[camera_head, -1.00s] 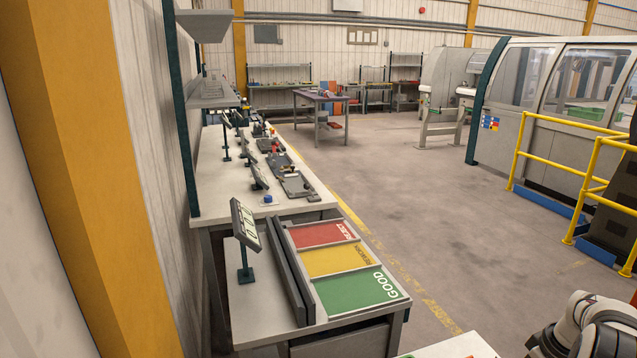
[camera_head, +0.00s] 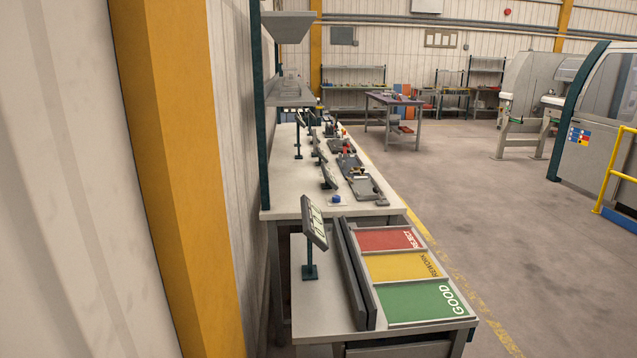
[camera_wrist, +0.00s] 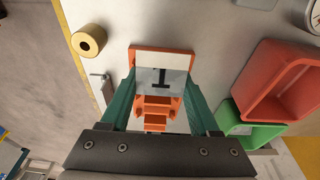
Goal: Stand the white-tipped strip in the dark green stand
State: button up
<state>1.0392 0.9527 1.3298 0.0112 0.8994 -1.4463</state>
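My gripper (camera_wrist: 160,78) shows in the wrist view with its two teal fingers spread apart, and I see no strip between them. I cannot make out the white-tipped strip or the dark green stand in either view. My gripper is not in the head view.
In the wrist view, a yellow roll (camera_wrist: 89,41) lies at upper left, and a red bin (camera_wrist: 283,80) and green bin (camera_wrist: 254,134) stand at right. The head view shows a bench with red, yellow and green trays (camera_head: 418,303), and open floor (camera_head: 500,215) to its right.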

jog(key=shift+c, duration=0.5)
jog(key=shift+r, duration=0.1)
jog(key=shift+r, duration=0.9)
jog(key=shift+r, duration=2.75)
jog(key=s, duration=1.1)
jog(key=shift+s+f, duration=0.2)
jog(key=shift+f, duration=2.05)
